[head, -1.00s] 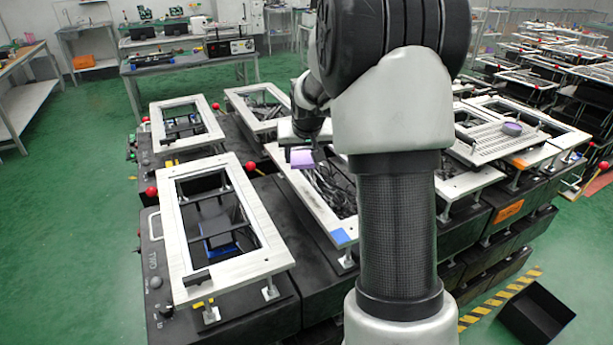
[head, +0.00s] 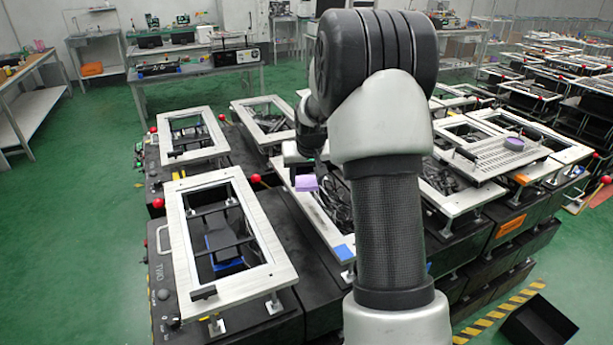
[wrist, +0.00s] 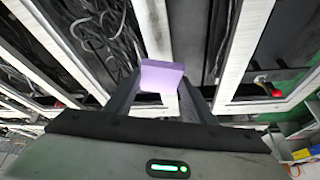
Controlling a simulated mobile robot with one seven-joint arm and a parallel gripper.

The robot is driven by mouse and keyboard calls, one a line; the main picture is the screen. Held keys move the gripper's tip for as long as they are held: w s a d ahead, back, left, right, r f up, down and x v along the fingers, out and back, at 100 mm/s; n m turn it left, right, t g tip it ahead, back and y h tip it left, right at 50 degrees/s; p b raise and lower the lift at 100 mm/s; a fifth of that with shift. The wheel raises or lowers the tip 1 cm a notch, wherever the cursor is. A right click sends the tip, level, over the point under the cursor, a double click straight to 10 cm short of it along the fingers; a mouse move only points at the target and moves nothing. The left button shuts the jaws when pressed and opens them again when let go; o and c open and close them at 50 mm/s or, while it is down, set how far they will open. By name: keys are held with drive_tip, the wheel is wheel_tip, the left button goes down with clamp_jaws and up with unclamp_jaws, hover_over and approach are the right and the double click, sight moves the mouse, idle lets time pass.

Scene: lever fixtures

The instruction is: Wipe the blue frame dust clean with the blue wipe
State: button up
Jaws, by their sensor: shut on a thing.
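My gripper (wrist: 160,92) is shut on a lavender block (wrist: 160,76), seen between the two fingertips in the wrist view. In the head view the lavender block (head: 305,183) hangs below my gripper, near the left side of the middle white frame. I see no plainly blue wipe in my gripper; the held block looks lavender. A flat blue patch (head: 345,252) lies on the near corner of that middle white frame (head: 318,228). The block is apart from the patch, farther back. My arm hides part of the middle frame.
A white frame (head: 180,235) on a black fixture stands at front left, with red ball-ended levers (head: 254,178) nearby. A slatted plate with a purple round thing (head: 514,144) lies at right. A black bin (head: 540,325) is on the floor. Green floor is free at left.

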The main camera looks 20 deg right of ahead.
drive_tip(key=shift+r+g+p, duration=0.3)
drive_tip(key=shift+g+p, duration=0.5)
drive_tip(key=shift+p, duration=1.25)
drive_tip(key=shift+f, duration=0.1)
